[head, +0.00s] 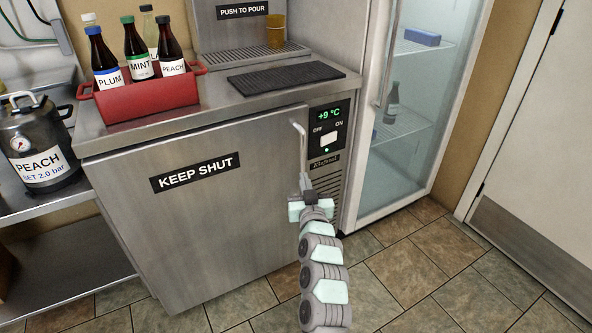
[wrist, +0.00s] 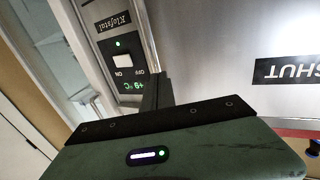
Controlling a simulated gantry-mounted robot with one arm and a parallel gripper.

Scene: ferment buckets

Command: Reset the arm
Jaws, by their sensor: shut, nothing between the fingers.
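My gripper (head: 305,183) is in front of the steel cooler, near the lower end of its upright door handle (head: 301,142). The fingers are shut with nothing between them; in the wrist view the narrow shut fingers (wrist: 157,90) point at the cooler front beside the control panel. I cannot tell whether they touch the handle. The cooler door (head: 205,225) with the KEEP SHUT label looks closed. My arm reaches up from the bottom of the head view.
The control panel (head: 328,127) reads +9 °C. A red crate (head: 150,101) of labelled bottles, a black mat (head: 286,77) and an amber cup (head: 276,31) are on top. A glass-door fridge (head: 405,165) stands right, a PEACH keg (head: 38,150) left. The tiled floor in front is clear.

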